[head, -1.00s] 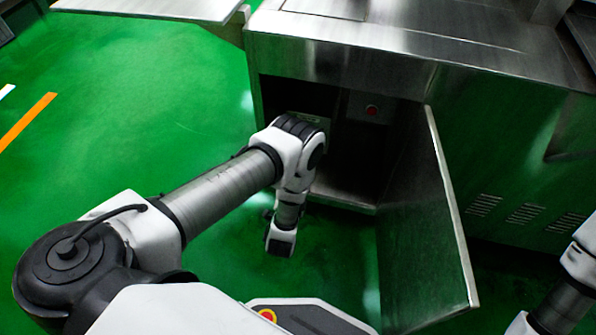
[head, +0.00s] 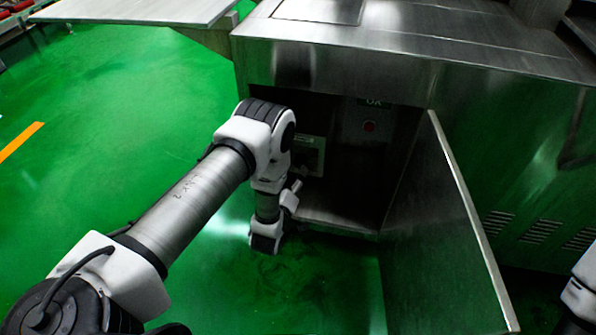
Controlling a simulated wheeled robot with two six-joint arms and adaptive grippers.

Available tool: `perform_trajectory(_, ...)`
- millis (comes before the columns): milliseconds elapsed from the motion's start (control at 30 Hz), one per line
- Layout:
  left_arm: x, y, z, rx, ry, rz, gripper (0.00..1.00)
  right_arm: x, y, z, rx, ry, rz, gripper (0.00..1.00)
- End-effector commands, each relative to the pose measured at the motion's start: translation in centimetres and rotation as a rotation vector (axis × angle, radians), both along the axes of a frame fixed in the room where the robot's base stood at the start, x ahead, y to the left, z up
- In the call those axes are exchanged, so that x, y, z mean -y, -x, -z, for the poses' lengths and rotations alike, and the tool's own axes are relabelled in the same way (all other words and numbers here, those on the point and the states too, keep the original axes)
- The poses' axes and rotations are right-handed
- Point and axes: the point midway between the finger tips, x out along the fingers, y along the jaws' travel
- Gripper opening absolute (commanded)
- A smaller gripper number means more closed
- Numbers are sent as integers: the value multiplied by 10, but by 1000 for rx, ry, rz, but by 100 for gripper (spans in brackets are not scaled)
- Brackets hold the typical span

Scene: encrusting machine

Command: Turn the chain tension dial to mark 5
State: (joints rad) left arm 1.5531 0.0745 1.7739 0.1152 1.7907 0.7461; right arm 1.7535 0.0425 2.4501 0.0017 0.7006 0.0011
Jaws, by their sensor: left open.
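The metal machine (head: 330,60) has an open compartment (head: 345,205) in its front. Inside, on the left, is a pale panel (head: 311,155), partly hidden by my left arm. I cannot make out the chain tension dial or its marks; the arm may cover it. My left gripper (head: 293,191) is small and partly hidden at the end of the bent wrist, by the compartment's lower left front. It is open, with nothing seen in it. My right gripper is out of view; only part of the right arm shows at the right edge.
The compartment's metal door (head: 445,235) stands open to the right. A metal shelf (head: 140,10) juts out at upper left. Green floor (head: 110,120) is clear at left.

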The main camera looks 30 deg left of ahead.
Motion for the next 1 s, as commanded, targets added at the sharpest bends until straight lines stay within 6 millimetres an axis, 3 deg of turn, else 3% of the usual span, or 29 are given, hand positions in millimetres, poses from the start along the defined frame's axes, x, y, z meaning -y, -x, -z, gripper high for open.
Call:
perform_trajectory(33, -2, -11, 5, 5, 0, 0, 67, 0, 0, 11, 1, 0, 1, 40)
perform_trajectory(200, -7, -38, 4, 3, -1, 0, 67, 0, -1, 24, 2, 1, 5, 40)
perform_trajectory(500, -9, -46, 1, -1, -1, 1, 67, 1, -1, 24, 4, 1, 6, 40)
perform_trajectory(533, -9, -46, 1, -1, -1, 1, 64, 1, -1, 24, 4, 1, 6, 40)
perform_trajectory(700, -8, -46, 1, -1, -1, 1, 7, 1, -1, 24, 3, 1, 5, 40)
perform_trajectory(867, -8, -46, 0, -4, -12, 0, 7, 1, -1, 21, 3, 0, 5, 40)
perform_trajectory(1000, -8, -46, -5, -36, -131, 1, 7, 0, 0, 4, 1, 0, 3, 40)
